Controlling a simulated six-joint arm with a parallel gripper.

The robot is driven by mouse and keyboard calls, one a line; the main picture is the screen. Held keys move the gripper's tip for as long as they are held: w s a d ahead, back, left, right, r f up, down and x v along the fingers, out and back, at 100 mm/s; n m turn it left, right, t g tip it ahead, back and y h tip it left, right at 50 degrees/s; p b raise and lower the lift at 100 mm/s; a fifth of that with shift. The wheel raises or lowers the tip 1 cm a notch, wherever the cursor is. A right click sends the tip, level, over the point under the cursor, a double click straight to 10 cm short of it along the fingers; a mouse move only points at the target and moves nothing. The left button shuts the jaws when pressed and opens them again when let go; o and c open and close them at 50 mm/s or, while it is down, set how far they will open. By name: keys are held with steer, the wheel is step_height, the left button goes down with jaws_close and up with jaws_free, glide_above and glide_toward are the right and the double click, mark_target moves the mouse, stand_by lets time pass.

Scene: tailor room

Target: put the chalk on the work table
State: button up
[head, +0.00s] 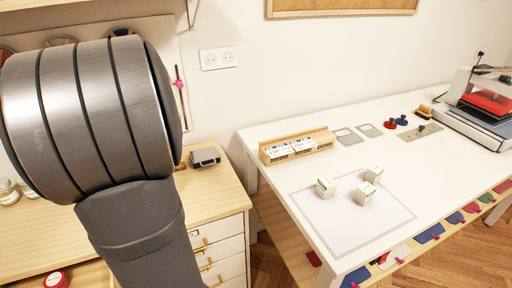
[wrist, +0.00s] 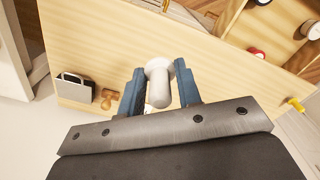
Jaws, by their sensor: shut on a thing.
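My gripper (wrist: 159,75) shows in the wrist view with its two blue fingers shut on a pale, rounded piece, by its look the chalk (wrist: 158,88). The chalk has a wider round end and a narrower end towards the palm. It is over a wooden surface. In the head view my arm hides the gripper and the chalk. The white work table (head: 348,249) stands at the right in the head view, with a thin outlined rectangle on its top.
A wooden tray of labelled packs (head: 297,146), grey cards, red and blue knobs and a press (head: 485,104) are behind. A wooden drawer cabinet (head: 222,190) at left bears a dark metal box (head: 205,157). The outline's front is clear.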

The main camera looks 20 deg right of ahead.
steer(key=s+d+m, duration=0.4)
steer(key=s+d, duration=0.1)
steer(key=d, duration=0.9)
steer(key=s+d+m, duration=0.4)
steer(key=d, duration=1.1)
steer(key=s+d+m, duration=0.4)
steer(key=s+d, duration=0.4)
steer(key=s, duration=0.3)
steer(key=s+d+m, duration=0.4)
steer(key=s+d, duration=0.3)
steer(key=s, duration=0.5)
glide_above(322, 223)
step_height(322, 223, down, 12)
steer(key=shift+s+r, duration=0.1)
steer(key=shift+f, duration=2.15)
steer(key=shift+f, duration=0.15)
